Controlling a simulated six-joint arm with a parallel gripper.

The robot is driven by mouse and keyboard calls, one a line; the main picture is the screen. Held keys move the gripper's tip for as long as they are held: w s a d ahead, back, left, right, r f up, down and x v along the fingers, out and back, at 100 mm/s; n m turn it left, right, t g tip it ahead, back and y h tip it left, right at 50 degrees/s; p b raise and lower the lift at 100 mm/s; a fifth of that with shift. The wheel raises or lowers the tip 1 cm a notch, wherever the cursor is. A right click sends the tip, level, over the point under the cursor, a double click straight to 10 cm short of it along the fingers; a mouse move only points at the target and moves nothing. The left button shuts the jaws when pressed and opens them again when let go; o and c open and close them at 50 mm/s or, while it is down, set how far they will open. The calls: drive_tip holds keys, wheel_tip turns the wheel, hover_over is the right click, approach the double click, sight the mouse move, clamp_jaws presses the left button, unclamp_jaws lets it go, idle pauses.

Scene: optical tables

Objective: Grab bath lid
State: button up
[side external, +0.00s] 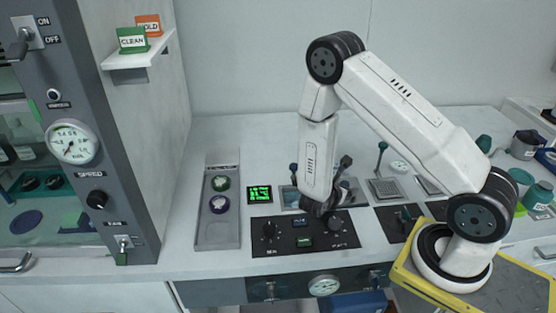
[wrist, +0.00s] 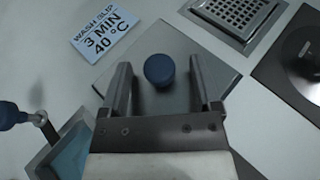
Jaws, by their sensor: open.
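The bath lid is a grey square plate (wrist: 185,55) with a round blue knob (wrist: 159,70) on top, seen in the wrist view. My gripper (wrist: 159,66) is open, with one finger on each side of the knob and a gap to both. I cannot tell whether the fingertips are level with the knob or above it. The bath (wrist: 68,150) with blue liquid shows at the lower left, partly uncovered. In the side external view my gripper (side external: 322,207) is low over the bench behind the control panel, and my arm hides most of the lid.
A blue-ended handle (wrist: 12,115) stands left of my gripper. A label reading wash slip (wrist: 98,35) lies beyond the lid. A drain grate (wrist: 240,12) and a dark plate (wrist: 300,55) lie to the right. The control panel (side external: 280,240) with knobs is in front.

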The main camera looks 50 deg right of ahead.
idle(0.4)
clamp_jaws()
drive_tip(key=shift+r, duration=0.15)
drive_tip(key=shift+r, duration=4.85)
drive_tip(key=shift+w, duration=0.1)
